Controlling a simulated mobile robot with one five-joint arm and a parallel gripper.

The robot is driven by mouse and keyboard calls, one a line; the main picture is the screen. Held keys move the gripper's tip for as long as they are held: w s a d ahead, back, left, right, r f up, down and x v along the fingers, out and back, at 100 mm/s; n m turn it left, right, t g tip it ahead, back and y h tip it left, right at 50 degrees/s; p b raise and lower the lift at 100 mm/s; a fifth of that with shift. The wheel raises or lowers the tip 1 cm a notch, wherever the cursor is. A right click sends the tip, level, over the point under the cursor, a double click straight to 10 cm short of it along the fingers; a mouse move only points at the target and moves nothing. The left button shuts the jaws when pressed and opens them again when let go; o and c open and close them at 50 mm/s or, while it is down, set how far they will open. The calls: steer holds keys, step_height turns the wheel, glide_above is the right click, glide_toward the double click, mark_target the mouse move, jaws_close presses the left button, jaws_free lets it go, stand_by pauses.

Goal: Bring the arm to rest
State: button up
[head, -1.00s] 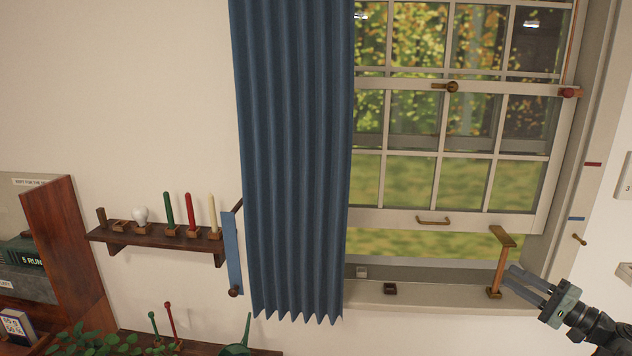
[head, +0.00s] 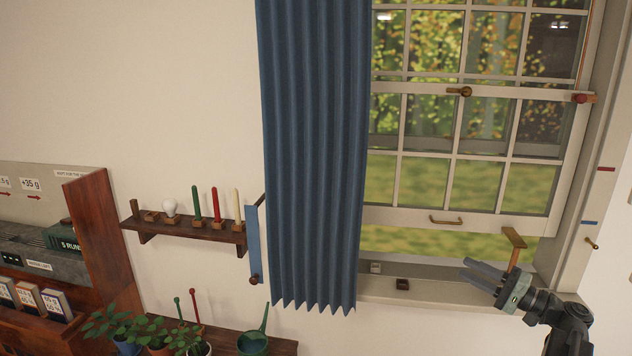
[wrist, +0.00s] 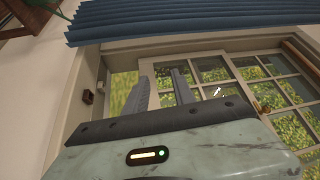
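My gripper (head: 487,274) is at the lower right of the head view, in front of the window sill. Its two grey fingers point left and up, with nothing between them. In the wrist view the fingers (wrist: 161,88) stand apart with a gap. A wooden prop with a flat top (head: 514,240) stands under the raised window sash (head: 425,218). My gripper hides the prop's lower part in the head view. I cannot tell whether gripper and prop touch.
A blue curtain (head: 315,150) hangs left of the window. A wall shelf (head: 185,231) holds candles and a bulb. A small dark block (head: 402,284) sits on the sill (head: 430,297). Plants and a green watering can (head: 254,343) stand below. Bare wall lies between sill and plants.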

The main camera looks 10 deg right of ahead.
steer(key=w+a+f+n+g+y+p, duration=0.15)
steer(key=w+a, duration=0.25)
steer(key=a, duration=0.5)
steer(key=w+a+n+g+y, duration=0.1)
steer(key=w+a+n+g, duration=0.15)
steer(key=a, duration=0.55)
steer(key=a+f+n+g+h+p, duration=0.1)
steer(key=a+f+g, duration=0.25)
steer(key=a, duration=0.65)
steer(key=a+f+n+g+h+p, duration=0.1)
steer(key=a+f+g, duration=0.25)
steer(key=a, duration=0.75)
steer(key=s+a+f+n+g+h+p, duration=0.2)
steer(key=s+a+f+n+g+h, duration=0.25)
steer(key=s+a+f+h, duration=0.55)
steer(key=w+d+f+m+h, duration=0.1)
steer(key=d+f+h, duration=0.1)
steer(key=d, duration=0.9)
steer(key=shift+w+d+f+m, duration=0.15)
steer(key=shift+w+f+m, duration=0.2)
steer(key=shift+f, duration=0.15)
steer(key=shift+h, duration=0.25)
